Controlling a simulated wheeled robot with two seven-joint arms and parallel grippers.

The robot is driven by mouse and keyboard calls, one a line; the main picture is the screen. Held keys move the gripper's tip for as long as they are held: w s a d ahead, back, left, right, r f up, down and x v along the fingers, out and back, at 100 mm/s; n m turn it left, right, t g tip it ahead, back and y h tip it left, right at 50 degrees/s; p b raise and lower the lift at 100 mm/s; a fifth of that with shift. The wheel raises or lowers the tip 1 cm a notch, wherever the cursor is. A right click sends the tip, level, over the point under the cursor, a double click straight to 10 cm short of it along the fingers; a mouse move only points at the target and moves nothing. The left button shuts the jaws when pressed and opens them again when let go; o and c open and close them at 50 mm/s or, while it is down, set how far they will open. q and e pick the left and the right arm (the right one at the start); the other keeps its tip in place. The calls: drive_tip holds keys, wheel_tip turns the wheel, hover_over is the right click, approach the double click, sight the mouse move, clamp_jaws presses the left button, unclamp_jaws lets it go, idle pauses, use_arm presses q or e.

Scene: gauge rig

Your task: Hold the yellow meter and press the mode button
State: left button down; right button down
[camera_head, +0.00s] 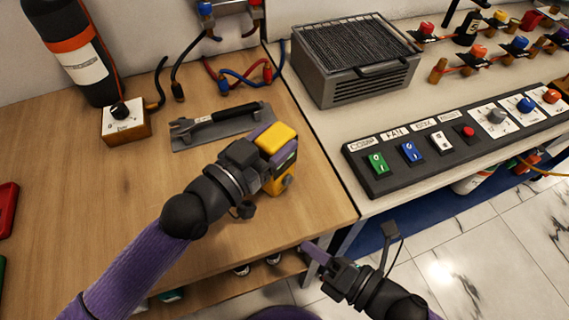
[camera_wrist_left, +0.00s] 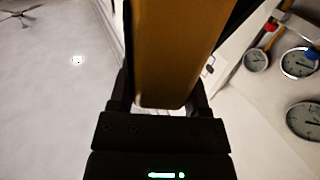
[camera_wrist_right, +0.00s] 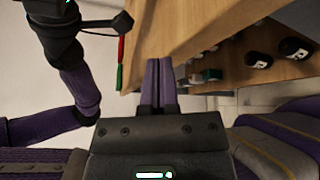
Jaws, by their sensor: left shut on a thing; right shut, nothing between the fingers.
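The yellow meter (camera_head: 279,140) is in the head view near the right edge of the wooden bench. My left gripper (camera_head: 262,152) is shut on it. In the left wrist view the meter (camera_wrist_left: 175,55) fills the space between the fingers and looks orange-brown. A round dial shows on its side in the head view; I cannot make out the mode button. My right gripper (camera_head: 318,255) is shut and empty, low beside the bench's front edge, apart from the meter. Its closed fingers (camera_wrist_right: 160,82) show in the right wrist view, pointing toward the bench.
A trowel-like tool (camera_head: 215,127) and a small box with a black knob (camera_head: 126,122) lie on the wooden bench (camera_head: 110,205). A switch panel (camera_head: 455,138) and a grey grilled box (camera_head: 353,62) stand on the right bench. A dark cylinder (camera_head: 75,60) stands at back left.

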sight(288, 180)
drive_tip(key=s+a+f+n+h, duration=0.1)
drive_tip(key=s+a+n, duration=0.1)
drive_tip(key=s+a, duration=0.1)
drive_tip(key=w+d+m+h, duration=0.1)
drive_tip(key=h, duration=0.1)
drive_tip(key=w+d+m+t+h, duration=0.1)
drive_tip(key=m+h, duration=0.1)
drive_tip(key=w+d+m+h, duration=0.1)
drive_tip(key=shift+w+d+r+m+t+h, duration=0.1)
drive_tip(key=shift+d+r+m+t+h, duration=0.05)
drive_tip(key=shift+d+m+t+h, duration=0.2)
drive_tip(key=d+r+m+t+h, duration=0.1)
drive_tip(key=w+d+r+m+h, duration=0.1)
drive_tip(key=m+h, duration=0.1)
drive_tip(key=w+d+r+m+t+h, duration=0.1)
drive_tip(key=d+m+h, duration=0.1)
drive_tip(key=shift+w+r+t, duration=0.15)
drive_tip(key=shift+r+t, duration=0.2)
drive_tip(key=shift+w, duration=0.1)
drive_tip(key=shift+w+a, duration=3)
drive_tip(key=shift+a, duration=0.1)
drive_tip(key=shift+w+a, duration=0.1)
drive_tip(key=shift+w+a, duration=0.2)
